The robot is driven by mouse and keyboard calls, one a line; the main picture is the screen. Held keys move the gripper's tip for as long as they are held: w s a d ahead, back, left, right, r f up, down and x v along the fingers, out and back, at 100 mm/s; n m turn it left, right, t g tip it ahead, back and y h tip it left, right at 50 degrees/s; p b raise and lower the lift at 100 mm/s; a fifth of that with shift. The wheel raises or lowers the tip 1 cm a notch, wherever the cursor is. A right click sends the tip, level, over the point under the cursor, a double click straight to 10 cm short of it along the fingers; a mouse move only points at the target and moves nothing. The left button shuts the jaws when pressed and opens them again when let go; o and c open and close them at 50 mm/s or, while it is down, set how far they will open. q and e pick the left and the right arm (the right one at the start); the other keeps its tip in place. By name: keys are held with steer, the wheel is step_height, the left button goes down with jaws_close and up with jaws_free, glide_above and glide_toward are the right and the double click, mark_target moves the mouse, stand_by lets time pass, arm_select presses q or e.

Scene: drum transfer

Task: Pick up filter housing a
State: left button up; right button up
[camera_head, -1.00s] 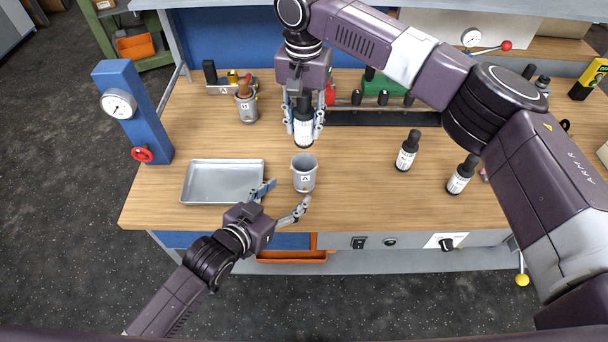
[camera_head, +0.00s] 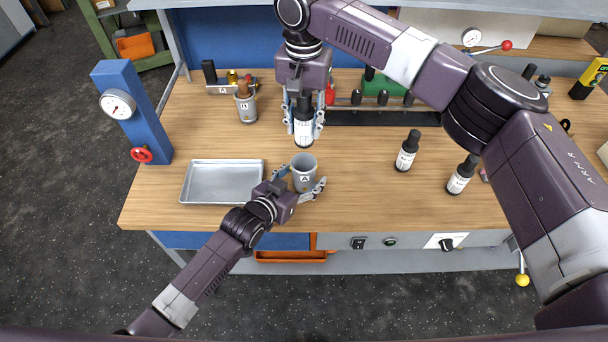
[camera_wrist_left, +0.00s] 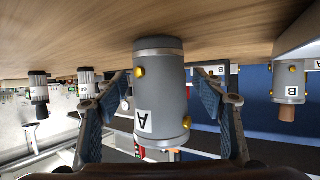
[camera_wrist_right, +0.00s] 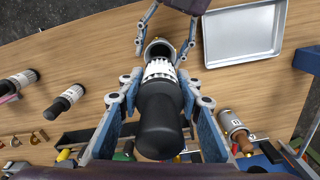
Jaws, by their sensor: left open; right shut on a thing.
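Filter housing A (camera_head: 304,176) is a grey open cup with an "A" label, standing on the wooden bench. It also shows, upside down, in the left wrist view (camera_wrist_left: 162,95). My left gripper (camera_head: 301,183) is open, with its fingers on either side of the housing; gaps show between fingers and wall in the left wrist view. The bottle also shows in the right wrist view (camera_wrist_right: 161,105).
A metal tray (camera_head: 223,182) lies left of the housing. Housing B (camera_head: 246,107) stands at the back left. A blue gauge post (camera_head: 140,120) is at the left edge.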

mark_target(309, 162)
arm_select(q)
steer(key=c, duration=1.7)
steer(key=shift+r, duration=0.45)
step_height(309, 162, up, 3)
steer(key=shift+r, duration=0.15)
steer(key=s+a, duration=0.3)
steer(key=s, duration=0.2)
steer(key=s+a, duration=0.3)
steer(key=s, duration=0.2)
steer(key=s+a, duration=0.3)
steer(key=s, duration=0.2)
steer(key=shift+s+a+f, duration=0.2)
steer(key=shift+w+d+r+x, duration=0.2)
steer(key=shift+r+x, duration=0.45)
steer(key=shift+x, duration=2.35)
steer(key=shift+w+d+r+x, duration=0.1)
steer(key=shift+w+r+x, duration=0.4)
steer(key=shift+x, duration=2.45)
steer(key=shift+w+d+r+x, duration=0.15)
steer(key=shift+r+x, duration=0.7)
steer(key=shift+x, duration=2.15)
steer(key=shift+s, duration=0.1)
steer(key=shift+f, duration=0.3)
